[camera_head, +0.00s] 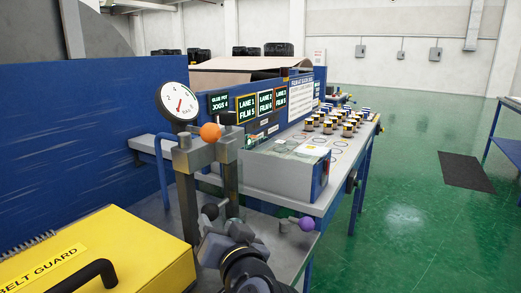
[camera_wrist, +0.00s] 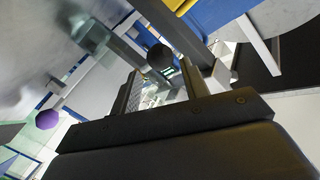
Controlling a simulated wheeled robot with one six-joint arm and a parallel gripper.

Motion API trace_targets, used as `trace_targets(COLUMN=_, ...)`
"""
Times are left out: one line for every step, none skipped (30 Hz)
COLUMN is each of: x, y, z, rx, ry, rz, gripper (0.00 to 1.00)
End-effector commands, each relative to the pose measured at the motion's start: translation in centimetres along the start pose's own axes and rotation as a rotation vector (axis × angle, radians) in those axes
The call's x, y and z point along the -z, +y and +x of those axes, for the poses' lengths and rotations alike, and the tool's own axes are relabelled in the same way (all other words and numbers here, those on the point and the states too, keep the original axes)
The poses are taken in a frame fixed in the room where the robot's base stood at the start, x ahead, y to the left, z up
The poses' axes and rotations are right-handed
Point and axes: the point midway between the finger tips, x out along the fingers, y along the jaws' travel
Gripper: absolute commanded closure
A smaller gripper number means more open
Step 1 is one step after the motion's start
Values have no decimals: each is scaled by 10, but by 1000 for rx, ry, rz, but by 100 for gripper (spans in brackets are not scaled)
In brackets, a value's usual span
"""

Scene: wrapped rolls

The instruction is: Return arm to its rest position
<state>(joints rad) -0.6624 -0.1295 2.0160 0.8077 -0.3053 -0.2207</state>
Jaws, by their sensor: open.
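My gripper (camera_wrist: 160,80) points away from the wrist camera, with its two fingers apart and a gap between them. I see nothing held in it. A black ball knob (camera_wrist: 160,57) shows just beyond the fingertips; I cannot tell whether they touch it. In the head view my arm comes up from the bottom middle, and my gripper (camera_head: 222,226) is low in front of the metal posts (camera_head: 187,200), close to the black knob (camera_head: 210,211). Its fingers are hard to make out there.
A yellow belt guard (camera_head: 110,255) stands at the lower left. An orange knob (camera_head: 210,132) and a pressure gauge (camera_head: 178,101) rise above the posts. A purple knob (camera_head: 306,223) sits right of my gripper. Several wrapped rolls (camera_head: 329,127) stand on the bench. The green floor is open at right.

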Motion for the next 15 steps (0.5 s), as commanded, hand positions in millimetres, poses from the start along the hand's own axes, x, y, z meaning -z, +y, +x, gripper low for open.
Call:
trace_targets(x=-4, y=3, z=10, rx=-3, ry=-1, rz=1, gripper=57)
trace_targets(x=-3, y=3, z=15, rx=-3, ry=0, rz=1, gripper=57)
trace_targets(x=-3, y=3, z=21, rx=-3, ry=0, rz=0, gripper=57)
trace_targets(x=-3, y=3, z=26, rx=-2, ry=0, rz=0, gripper=57)
trace_targets(x=-4, y=3, z=31, rx=-3, ry=-1, rz=0, gripper=57)
trace_targets(x=-3, y=2, z=38, rx=-2, ry=-1, rz=1, gripper=57)
trace_targets(x=-3, y=3, z=43, rx=-3, ry=-2, rz=2, gripper=57)
trace_targets(x=-3, y=3, z=48, rx=-3, ry=-1, rz=2, gripper=57)
trace_targets(x=-3, y=3, z=54, rx=-4, ry=-1, rz=2, gripper=57)
trace_targets(x=2, y=0, z=55, rx=-4, ry=-3, rz=8, gripper=57)
trace_targets(x=7, y=-3, z=53, rx=-7, ry=-11, rz=22, gripper=57)
trace_targets(x=8, y=-4, z=52, rx=-10, ry=-22, rz=36, gripper=57)
trace_targets(x=9, y=-4, z=52, rx=-13, ry=-29, rz=47, gripper=57)
trace_targets(x=10, y=-5, z=52, rx=-16, ry=-35, rz=57, gripper=57)
trace_targets(x=10, y=-5, z=52, rx=-19, ry=-42, rz=68, gripper=57)
